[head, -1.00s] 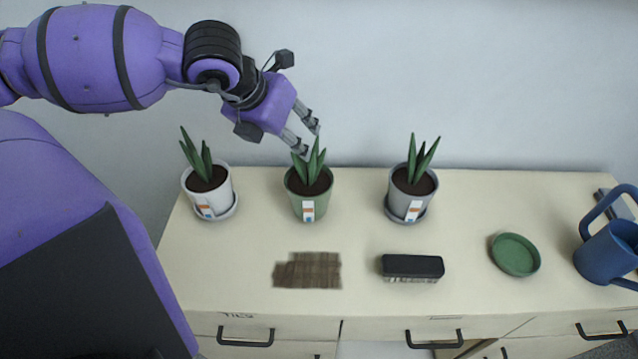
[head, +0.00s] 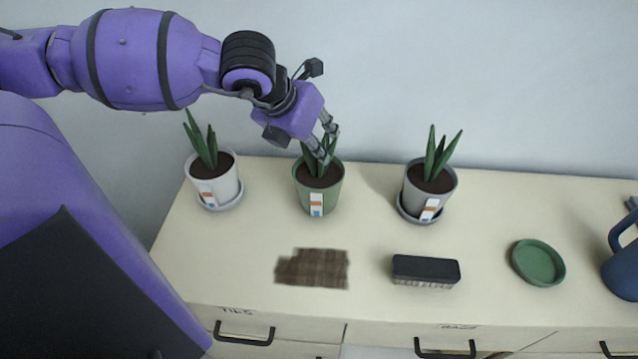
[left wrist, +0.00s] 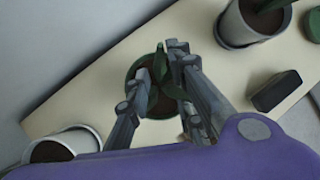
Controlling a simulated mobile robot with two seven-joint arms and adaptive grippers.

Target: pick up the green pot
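The green pot (head: 318,192) stands upright on the cabinet top, between a white pot and a grey pot. It holds dark soil and a leafy plant and has a label on its front. My left gripper (head: 328,152) is above it, with its fingertips around the upper leaves. In the left wrist view the green pot (left wrist: 134,70) lies beyond the fingers, and the left gripper (left wrist: 152,82) is open with its fingers apart on either side of the plant. The fingers hide part of the pot rim. My right gripper is not in view.
The white pot (head: 214,186) and grey pot (head: 428,191) stand on saucers at either side. In front are a brown patch (head: 312,268) and a black brush (head: 426,270). A green saucer (head: 538,262) and blue watering can (head: 624,262) are at right. A wall rises behind.

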